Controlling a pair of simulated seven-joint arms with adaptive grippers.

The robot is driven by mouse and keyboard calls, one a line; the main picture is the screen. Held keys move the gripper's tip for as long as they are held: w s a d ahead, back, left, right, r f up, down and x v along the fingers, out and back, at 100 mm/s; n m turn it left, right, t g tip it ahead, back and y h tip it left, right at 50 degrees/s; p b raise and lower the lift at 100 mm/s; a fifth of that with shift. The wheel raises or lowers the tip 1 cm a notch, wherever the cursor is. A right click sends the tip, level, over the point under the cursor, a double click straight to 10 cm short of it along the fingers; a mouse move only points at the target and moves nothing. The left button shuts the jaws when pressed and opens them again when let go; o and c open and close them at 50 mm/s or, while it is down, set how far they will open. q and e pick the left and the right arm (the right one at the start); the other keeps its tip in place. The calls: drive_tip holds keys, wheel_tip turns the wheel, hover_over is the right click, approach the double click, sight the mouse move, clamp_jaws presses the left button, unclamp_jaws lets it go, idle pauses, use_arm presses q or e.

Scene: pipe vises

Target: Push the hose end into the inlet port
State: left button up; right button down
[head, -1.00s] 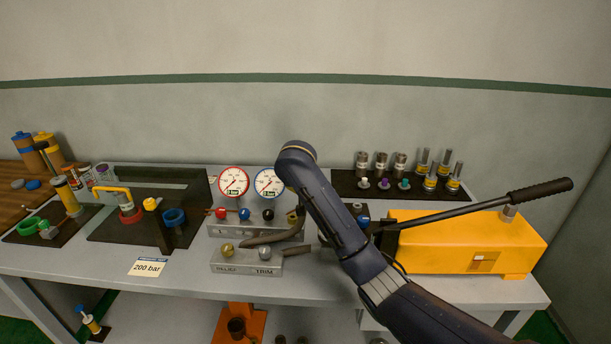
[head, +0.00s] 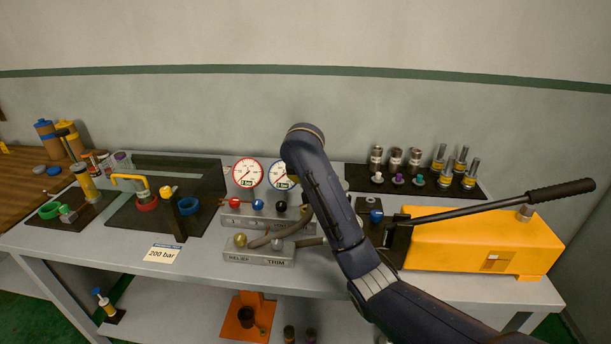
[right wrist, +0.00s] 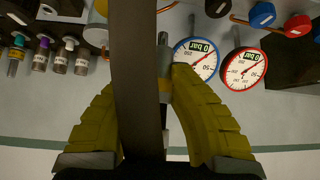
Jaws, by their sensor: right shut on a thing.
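In the right wrist view my right gripper (right wrist: 150,82) has its two yellow-green fingers closed on the hose end, a grey metal fitting (right wrist: 163,58) that points away from me. The dark hose (right wrist: 137,110) runs as a wide band close to the camera and hides part of the grip. In the head view the hose (head: 262,241) curves in front of the gauge block, and my right forearm hides the gripper and hose end. I cannot make out the inlet port in either view. My left gripper is not in view.
The gauge block (head: 236,219) carries a red-rimmed gauge (head: 247,173) and a blue-rimmed gauge (head: 281,176). A RELIEF/TRIM block (head: 258,256) stands in front. The yellow pump (head: 480,242) with its long handle is at right. Fittings stand on a dark rack (head: 360,180) behind.

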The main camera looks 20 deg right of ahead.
drive_tip(key=shift+d+f, duration=0.1)
drive_tip(key=shift+f, duration=2.6)
drive_tip(key=shift+f, duration=1.7)
drive_tip(key=c, duration=1.3)
unclamp_jaws()
drive_tip(key=v, duration=1.2)
drive_tip(key=shift+d, duration=0.1)
